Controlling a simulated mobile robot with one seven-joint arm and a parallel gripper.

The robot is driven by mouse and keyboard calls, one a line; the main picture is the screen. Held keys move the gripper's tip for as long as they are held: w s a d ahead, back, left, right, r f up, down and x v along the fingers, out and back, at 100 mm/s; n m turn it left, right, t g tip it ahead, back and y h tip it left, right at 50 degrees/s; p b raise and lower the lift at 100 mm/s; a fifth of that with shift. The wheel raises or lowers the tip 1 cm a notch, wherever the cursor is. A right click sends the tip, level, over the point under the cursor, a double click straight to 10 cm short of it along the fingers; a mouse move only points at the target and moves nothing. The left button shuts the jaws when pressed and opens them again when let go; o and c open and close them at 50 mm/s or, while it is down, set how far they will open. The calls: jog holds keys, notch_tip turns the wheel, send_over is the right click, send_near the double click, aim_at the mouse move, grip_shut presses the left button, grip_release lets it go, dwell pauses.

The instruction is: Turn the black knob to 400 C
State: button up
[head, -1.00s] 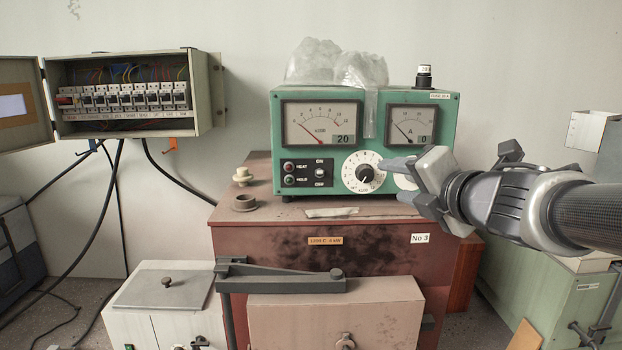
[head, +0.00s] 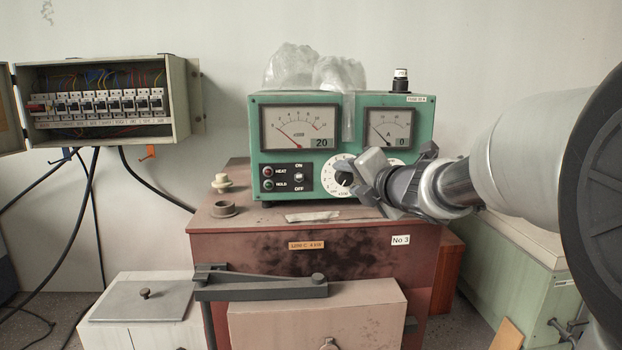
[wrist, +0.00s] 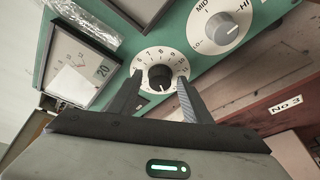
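The black knob (head: 343,178) sits at the centre of a white numbered dial (head: 330,179) on the front of a green control box (head: 348,100). My gripper (head: 359,180) is at the dial from the right and hides its right part. In the wrist view the knob (wrist: 160,78) lies between the two fingertips of my gripper (wrist: 160,84), one on each side. The fingers are open, with visible gaps to the knob. A small pale mark shows on the knob's lower side; the exact setting is too small to read.
A grey MID/HI/LO knob (wrist: 227,27) is close beside the dial. Meters (head: 300,127), a switch panel (head: 283,178) and a plastic bag (head: 290,67) are left of or above it. The brown furnace (head: 260,235) carries the box. A breaker box (head: 100,100) hangs at left.

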jog(key=c, duration=0.9)
jog(key=shift+o, duration=0.2)
